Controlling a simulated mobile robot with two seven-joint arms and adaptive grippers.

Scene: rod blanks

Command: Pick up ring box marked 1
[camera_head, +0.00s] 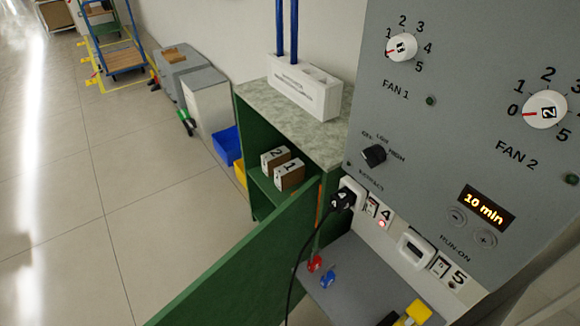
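The ring box marked 1 (289,175) is a small brown box with a white label side. It stands on a shelf inside the green cabinet (243,125). A like box marked 2 (275,159) stands just behind it, to its upper left. The green cabinet door (245,262) is swung open and reaches toward the lower left of the view. Neither of my grippers is in view.
A white rod block (305,90) with two blue rods stands on the cabinet's top. The grey control panel (465,110) fills the right side. A black cable (298,262) hangs from a plug beside the cabinet opening. Blue (227,146) and yellow bins stand behind. Floor at left is clear.

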